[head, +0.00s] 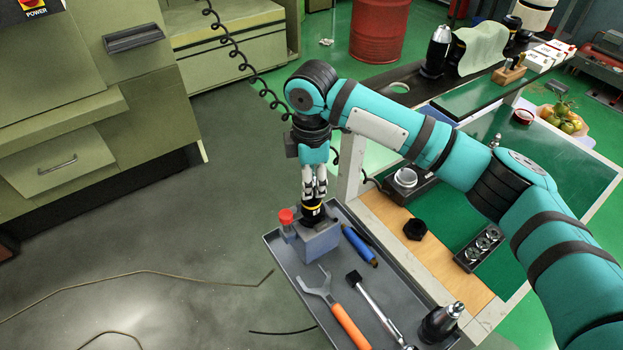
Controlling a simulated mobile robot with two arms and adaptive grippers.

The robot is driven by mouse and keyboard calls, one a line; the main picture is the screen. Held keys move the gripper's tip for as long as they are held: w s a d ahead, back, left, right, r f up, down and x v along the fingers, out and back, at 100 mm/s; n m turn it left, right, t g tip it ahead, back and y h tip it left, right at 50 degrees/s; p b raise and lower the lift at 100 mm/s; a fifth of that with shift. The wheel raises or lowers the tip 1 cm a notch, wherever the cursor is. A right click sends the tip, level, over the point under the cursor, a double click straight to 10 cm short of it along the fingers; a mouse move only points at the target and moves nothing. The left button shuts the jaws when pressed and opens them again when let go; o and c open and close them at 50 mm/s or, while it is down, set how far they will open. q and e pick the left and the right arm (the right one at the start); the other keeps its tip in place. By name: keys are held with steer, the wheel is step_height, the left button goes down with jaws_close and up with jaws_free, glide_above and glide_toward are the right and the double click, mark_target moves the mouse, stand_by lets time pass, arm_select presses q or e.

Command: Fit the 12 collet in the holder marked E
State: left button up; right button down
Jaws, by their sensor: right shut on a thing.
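My right gripper (314,182) points straight down over the grey block fixture (318,240) with a red knob. It is shut on a black tool holder (311,215) with a yellow ring, which stands upright at the top of the fixture. I cannot tell how deep the holder sits or read any mark on it. Several silver collets lie in a dark tray (465,262) on the bench; their sizes are unreadable. A black nut (415,229) lies on the wooden strip. Another dark holder (440,322) stands at the grey tray's lower right. My left gripper is out of view.
The grey tool tray (290,268) also holds an orange-handled wrench (335,308), a blue-handled tool (359,246) and a long silver tool (376,308). Another holder (437,52) stands at the back. A small box with a round cup (405,179) sits behind my gripper.

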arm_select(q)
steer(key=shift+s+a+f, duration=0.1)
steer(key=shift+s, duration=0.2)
arm_select(e)
steer(key=shift+f, duration=0.5)
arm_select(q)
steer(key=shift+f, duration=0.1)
arm_select(e)
steer(key=shift+f, duration=0.5)
steer(key=c, duration=1)
jaws_free()
